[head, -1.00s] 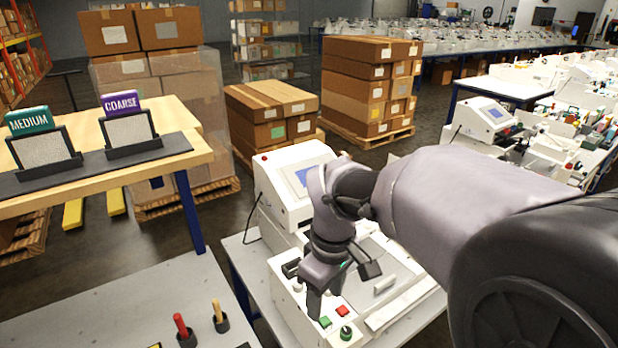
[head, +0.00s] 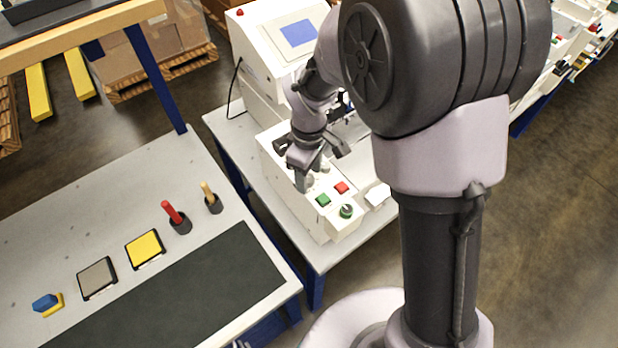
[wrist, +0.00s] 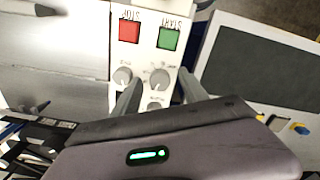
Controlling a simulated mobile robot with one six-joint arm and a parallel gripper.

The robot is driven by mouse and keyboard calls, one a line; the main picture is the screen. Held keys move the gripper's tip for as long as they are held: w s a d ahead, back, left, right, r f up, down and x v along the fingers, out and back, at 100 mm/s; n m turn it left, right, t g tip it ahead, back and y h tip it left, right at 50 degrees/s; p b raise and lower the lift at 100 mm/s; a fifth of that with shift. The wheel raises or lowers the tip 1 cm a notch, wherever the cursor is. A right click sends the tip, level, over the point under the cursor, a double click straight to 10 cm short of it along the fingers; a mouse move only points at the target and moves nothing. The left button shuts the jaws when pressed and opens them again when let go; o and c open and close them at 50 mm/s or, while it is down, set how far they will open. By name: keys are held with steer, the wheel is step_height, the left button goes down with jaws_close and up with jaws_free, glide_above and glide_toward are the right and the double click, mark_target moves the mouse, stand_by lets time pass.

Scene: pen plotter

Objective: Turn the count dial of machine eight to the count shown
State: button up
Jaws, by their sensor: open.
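A white plotter machine (head: 262,75) with a blue screen (head: 298,33) stands on a grey table; no number is readable on it. Its panel has a green START button (wrist: 169,39), a red STOP button (wrist: 129,32) and a green knob (head: 346,211) at the front corner. The wrist view shows three grey dials: one at left (wrist: 122,77), one at right (wrist: 160,79) and a lower one (wrist: 155,105). Their labels and settings are too small to read. My gripper (wrist: 159,80) is open, its fingers on either side of the right dial; contact cannot be told.
A grey bench (head: 120,190) at left carries a dark mat (head: 190,295), a yellow pad (head: 145,248), a grey pad (head: 97,278), and red and wooden handles in dark holders. Dark floor is open at right.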

steer(key=shift+f, duration=0.4)
jaws_close()
